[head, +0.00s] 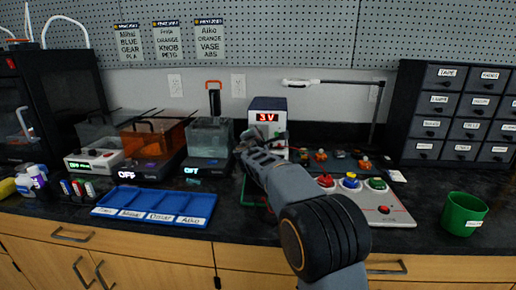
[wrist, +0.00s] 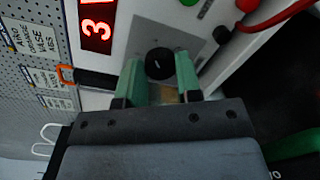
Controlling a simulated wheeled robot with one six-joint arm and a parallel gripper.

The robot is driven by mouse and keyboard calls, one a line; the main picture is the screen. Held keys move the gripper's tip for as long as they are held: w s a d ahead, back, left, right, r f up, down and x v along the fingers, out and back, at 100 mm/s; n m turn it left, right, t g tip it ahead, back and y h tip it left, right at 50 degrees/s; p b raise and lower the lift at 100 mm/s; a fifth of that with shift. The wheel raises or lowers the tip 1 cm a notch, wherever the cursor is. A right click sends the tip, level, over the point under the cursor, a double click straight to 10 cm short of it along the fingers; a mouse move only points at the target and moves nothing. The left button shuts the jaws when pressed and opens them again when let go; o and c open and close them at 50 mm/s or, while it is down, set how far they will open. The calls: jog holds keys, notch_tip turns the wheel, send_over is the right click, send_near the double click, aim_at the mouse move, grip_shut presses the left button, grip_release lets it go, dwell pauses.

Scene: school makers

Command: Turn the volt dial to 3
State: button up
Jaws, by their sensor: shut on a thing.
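The power supply (head: 267,118) stands at the back of the counter, and its red display (head: 267,117) reads "3V". In the wrist view the display (wrist: 97,25) shows a red 3, turned sideways. The round black volt dial (wrist: 159,64) sits on the light front panel (wrist: 150,35). My gripper (wrist: 158,68) has its green fingers on either side of the dial and is shut on it. In the head view my gripper (head: 246,140) reaches the front of the power supply, and my arm hides the dial.
A blue sorting tray (head: 150,203) lies front left. Tanks and a printer stand behind it. A button panel (head: 365,200) and a green cup (head: 464,212) are at right. In the wrist view a red lead (wrist: 268,22) runs beside the panel.

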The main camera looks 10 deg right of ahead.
jog(key=shift+m+b, duration=1.1)
jog(key=o, duration=0.9)
jog(key=shift+d, duration=0.1)
jog(key=shift+o, duration=0.2)
jog(key=shift+s, duration=0.1)
jog(key=b+v, duration=0.1)
jog(key=v, duration=1.2)
jog(key=shift+s, duration=0.35)
jog(key=shift+r, duration=0.15)
